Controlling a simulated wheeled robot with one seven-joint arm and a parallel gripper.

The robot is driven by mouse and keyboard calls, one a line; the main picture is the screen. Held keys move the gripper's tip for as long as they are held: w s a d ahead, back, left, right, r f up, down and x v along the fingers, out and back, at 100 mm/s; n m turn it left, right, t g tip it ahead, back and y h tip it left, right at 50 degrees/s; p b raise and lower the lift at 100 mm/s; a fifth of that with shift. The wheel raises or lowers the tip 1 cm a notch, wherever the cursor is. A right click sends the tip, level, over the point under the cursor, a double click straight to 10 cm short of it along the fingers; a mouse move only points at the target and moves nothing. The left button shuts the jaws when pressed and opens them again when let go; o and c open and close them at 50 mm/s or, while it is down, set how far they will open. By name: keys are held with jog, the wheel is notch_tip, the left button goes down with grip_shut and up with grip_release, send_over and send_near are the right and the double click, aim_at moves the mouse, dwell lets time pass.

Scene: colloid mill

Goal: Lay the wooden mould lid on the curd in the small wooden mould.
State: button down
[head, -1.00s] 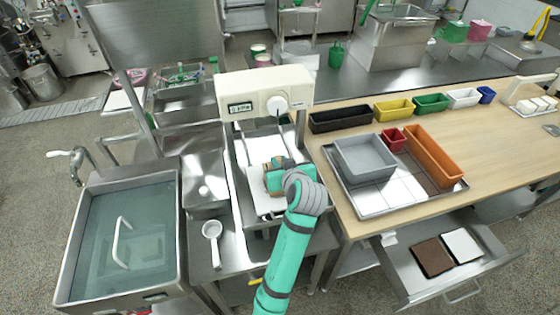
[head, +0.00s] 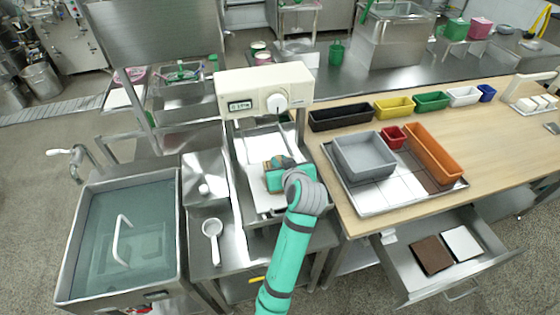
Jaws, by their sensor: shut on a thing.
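My gripper (head: 275,172) is over the narrow steel stand below the white machine head, pointing away from me. It is shut on a small brown wooden piece, apparently the wooden mould lid (head: 267,165), of which only a sliver shows past the teal gripper body. The small wooden mould and its curd cannot be made out apart from it; my gripper and wrist cover that spot. I cannot tell whether the lid touches anything below. A white plate (head: 264,203) lies under my gripper.
The cream machine head with a dial (head: 245,90) overhangs just behind my gripper. A water-filled sink (head: 110,245) and a white ladle (head: 212,232) are to the left. A steel tray with a grey bin (head: 364,157) is to the right, above an open drawer (head: 405,285).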

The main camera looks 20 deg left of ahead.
jog(key=c, duration=1.1)
grip_release()
jog(key=shift+w, duration=0.1)
jog(key=shift+r, duration=3.5)
